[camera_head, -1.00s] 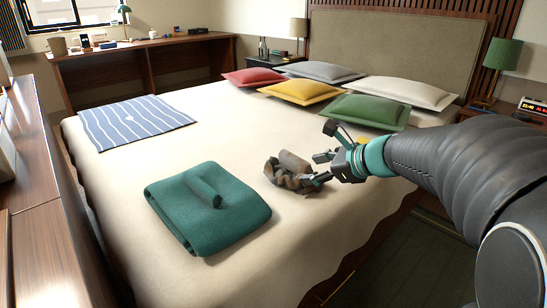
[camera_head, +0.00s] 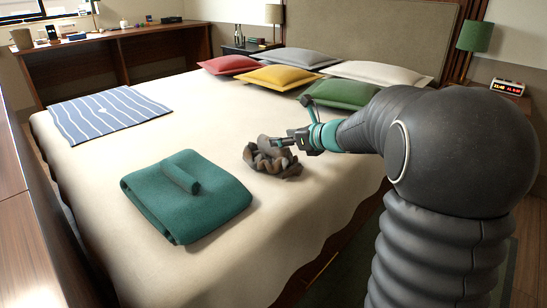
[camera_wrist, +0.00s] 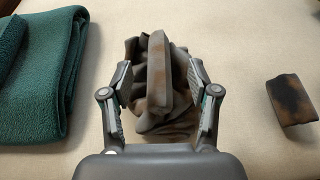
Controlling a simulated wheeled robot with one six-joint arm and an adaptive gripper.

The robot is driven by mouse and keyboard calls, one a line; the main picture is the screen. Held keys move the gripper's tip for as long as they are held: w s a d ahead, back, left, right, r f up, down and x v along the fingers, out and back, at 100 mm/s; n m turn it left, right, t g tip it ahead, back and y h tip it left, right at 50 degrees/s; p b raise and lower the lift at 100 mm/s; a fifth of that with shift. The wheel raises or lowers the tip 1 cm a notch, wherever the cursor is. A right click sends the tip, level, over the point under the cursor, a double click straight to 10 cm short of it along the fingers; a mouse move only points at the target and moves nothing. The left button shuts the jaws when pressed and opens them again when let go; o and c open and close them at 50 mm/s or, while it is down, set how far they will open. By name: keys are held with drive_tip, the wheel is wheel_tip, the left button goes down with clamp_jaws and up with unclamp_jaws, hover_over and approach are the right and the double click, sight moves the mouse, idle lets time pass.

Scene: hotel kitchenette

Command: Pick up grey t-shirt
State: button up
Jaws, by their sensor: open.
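The grey t-shirt appears as a crumpled grey-brown cloth (camera_head: 268,160) on the bed, right of the folded green blanket. In the wrist view the crumpled cloth (camera_wrist: 160,75) lies between my two fingers, with a raised fold running along its middle. My gripper (camera_head: 283,142) is at the cloth's upper right side in the head view, and my gripper (camera_wrist: 160,90) is open in the wrist view, one finger on each side of the cloth. Small gaps show beside the raised fold.
A folded green blanket (camera_head: 190,205) lies close by on the left. A small dark-stained brown item (camera_wrist: 291,99) lies to the right in the wrist view. A striped blue cloth (camera_head: 105,118) lies at the far left; several pillows, including a yellow one (camera_head: 283,78), are at the head.

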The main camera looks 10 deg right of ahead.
sight(274, 152)
drive_tip(key=x, duration=0.5)
drive_tip(key=shift+s+f, duration=0.1)
drive_tip(key=shift+f, duration=0.3)
clamp_jaws()
